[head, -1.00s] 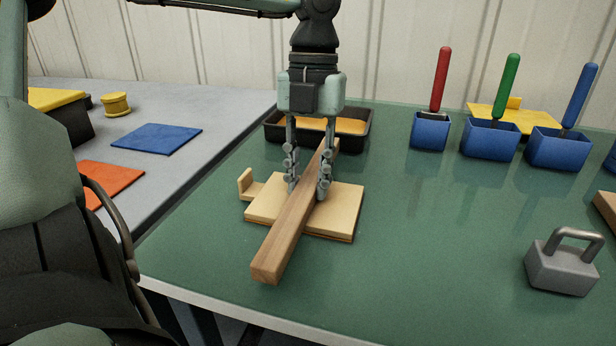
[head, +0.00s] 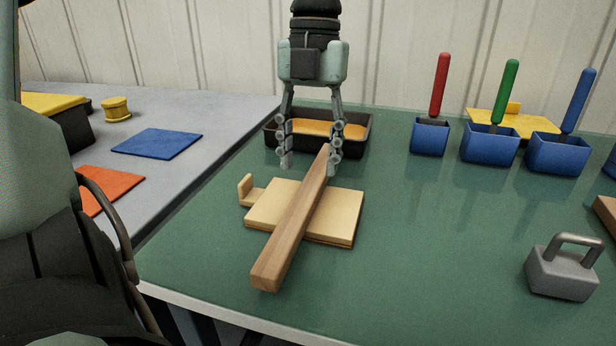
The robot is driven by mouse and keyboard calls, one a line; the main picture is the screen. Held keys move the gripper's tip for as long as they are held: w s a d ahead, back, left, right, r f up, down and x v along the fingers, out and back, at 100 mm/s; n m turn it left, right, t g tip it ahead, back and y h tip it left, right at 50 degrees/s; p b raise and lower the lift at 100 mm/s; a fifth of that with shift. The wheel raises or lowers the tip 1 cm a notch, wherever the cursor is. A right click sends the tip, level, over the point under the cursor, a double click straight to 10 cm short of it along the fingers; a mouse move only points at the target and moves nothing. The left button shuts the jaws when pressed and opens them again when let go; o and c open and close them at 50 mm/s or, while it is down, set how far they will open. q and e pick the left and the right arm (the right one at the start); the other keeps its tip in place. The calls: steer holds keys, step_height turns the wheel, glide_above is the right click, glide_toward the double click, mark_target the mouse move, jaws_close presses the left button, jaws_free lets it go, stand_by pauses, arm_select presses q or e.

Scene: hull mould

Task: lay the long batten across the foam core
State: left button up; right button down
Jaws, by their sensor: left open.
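The long wooden batten (head: 288,236) lies slantwise across the pale foam core (head: 338,213). Its near end sticks out past the core's front edge and its far end past the back edge. The core lies flat on the green table. My left gripper (head: 309,163) is open and empty, just above and behind the batten's far end, with its fingers spread to either side. My right gripper is not in the head view.
A black tray (head: 367,135) with orange contents stands behind the core. Blue boxes (head: 429,138) with coloured-handled tools stand at the back right. A grey weight (head: 563,272) with a handle sits at the right. The green table (head: 420,260) between is clear.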

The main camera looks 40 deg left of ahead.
mark_target(310, 184)
arm_select(q)
step_height(310, 184, up, 7)
steer(key=shift+w+a, duration=0.25)
steer(key=shift+w, duration=0.2)
stand_by(0.4)
